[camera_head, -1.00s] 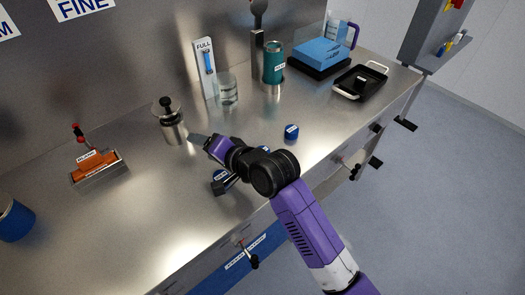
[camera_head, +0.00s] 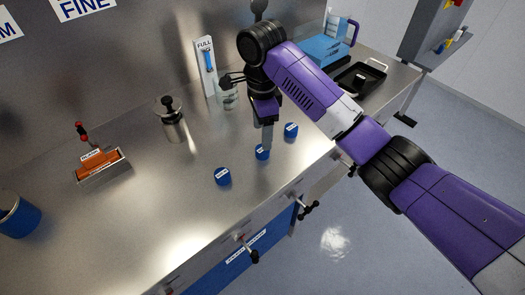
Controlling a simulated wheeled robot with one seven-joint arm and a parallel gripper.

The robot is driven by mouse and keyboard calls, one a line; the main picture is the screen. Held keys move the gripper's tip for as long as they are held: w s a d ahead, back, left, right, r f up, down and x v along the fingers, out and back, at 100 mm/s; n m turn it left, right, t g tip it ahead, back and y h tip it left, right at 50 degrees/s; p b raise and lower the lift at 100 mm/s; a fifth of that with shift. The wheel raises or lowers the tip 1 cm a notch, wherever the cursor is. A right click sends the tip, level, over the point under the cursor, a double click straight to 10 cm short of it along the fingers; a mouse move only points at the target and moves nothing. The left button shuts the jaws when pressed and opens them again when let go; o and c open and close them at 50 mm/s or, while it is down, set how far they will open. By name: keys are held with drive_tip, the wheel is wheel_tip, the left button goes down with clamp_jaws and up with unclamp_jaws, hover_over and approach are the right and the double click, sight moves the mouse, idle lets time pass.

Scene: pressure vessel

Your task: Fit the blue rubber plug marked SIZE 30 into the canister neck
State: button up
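Three blue plugs with white labels stand in a slanting row on the steel bench: a left one (camera_head: 222,177), a middle one (camera_head: 261,153) and a right one (camera_head: 291,130). The labels are too small to read, so I cannot tell which is SIZE 30. My gripper (camera_head: 267,143) points down at the middle plug, its fingers overlapping that plug in the picture. I cannot tell whether they touch it or how wide they stand. A metal canister (camera_head: 175,128) with a black knobbed top stands upright to the left, apart from my gripper.
An orange block in a metal tray (camera_head: 103,168) and a blue container (camera_head: 17,217) are at left. A FULL gauge stand (camera_head: 205,66) and a glass (camera_head: 229,98) stand behind my gripper. A black tray (camera_head: 360,78) is at right. The bench front left is clear.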

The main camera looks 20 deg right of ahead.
sight(263, 152)
wheel_tip(263, 152, down, 7)
drive_tip(key=shift+r+p, duration=0.2)
drive_tip(key=shift+p, duration=0.1)
clamp_jaws()
idle(0.3)
drive_tip(key=shift+r, duration=0.15)
